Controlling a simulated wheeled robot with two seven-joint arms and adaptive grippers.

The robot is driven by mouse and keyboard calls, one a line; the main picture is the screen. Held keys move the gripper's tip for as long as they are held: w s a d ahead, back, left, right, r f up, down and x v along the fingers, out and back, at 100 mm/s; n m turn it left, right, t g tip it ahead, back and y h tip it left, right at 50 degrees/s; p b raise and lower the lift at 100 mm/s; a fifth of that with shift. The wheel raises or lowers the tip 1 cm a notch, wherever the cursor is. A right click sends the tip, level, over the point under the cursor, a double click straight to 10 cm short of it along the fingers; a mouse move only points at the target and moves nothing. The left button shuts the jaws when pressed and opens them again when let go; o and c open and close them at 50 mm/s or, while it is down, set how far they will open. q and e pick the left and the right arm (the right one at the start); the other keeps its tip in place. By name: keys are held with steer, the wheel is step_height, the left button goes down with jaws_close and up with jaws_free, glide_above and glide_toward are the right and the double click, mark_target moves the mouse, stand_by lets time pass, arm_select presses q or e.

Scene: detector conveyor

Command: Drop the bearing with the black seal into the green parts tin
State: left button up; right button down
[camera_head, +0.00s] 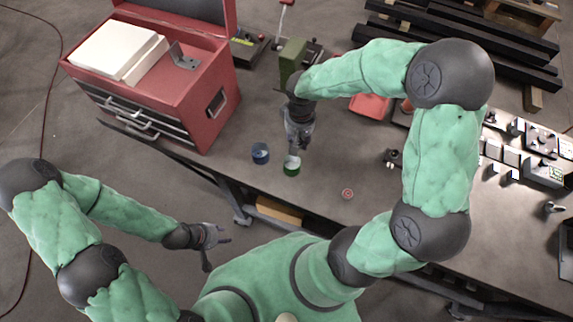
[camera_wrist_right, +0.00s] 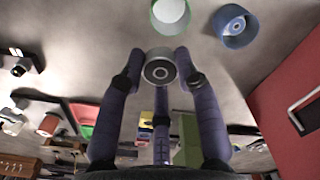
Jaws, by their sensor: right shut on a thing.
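My right gripper (camera_head: 298,140) points down just behind the green parts tin (camera_head: 292,169). In the right wrist view its fingers are shut on a metal bearing (camera_wrist_right: 160,69) with a dark ring on its face. The bearing is apart from the green tin (camera_wrist_right: 157,25), whose pale inside shows. A blue tin (camera_head: 260,153) stands left of the green one; in the wrist view a round part shows inside this blue tin (camera_wrist_right: 222,36). My left gripper (camera_head: 215,240) is empty, its fingers spread, off the bench's front edge.
A small round part with a red ring (camera_head: 347,194) lies on the bench right of the tins. A red tool chest (camera_head: 190,105) stands at the left. A green upright block (camera_head: 291,58) is behind my right gripper. Fixtures crowd the right end.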

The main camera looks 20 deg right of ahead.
step_height(320, 180, down, 5)
steer(key=b, duration=0.3)
steer(key=shift+f, duration=0.15)
steer(key=c, duration=0.8)
jaws_free()
step_height(320, 180, up, 12)
steer(key=shift+r, duration=0.1)
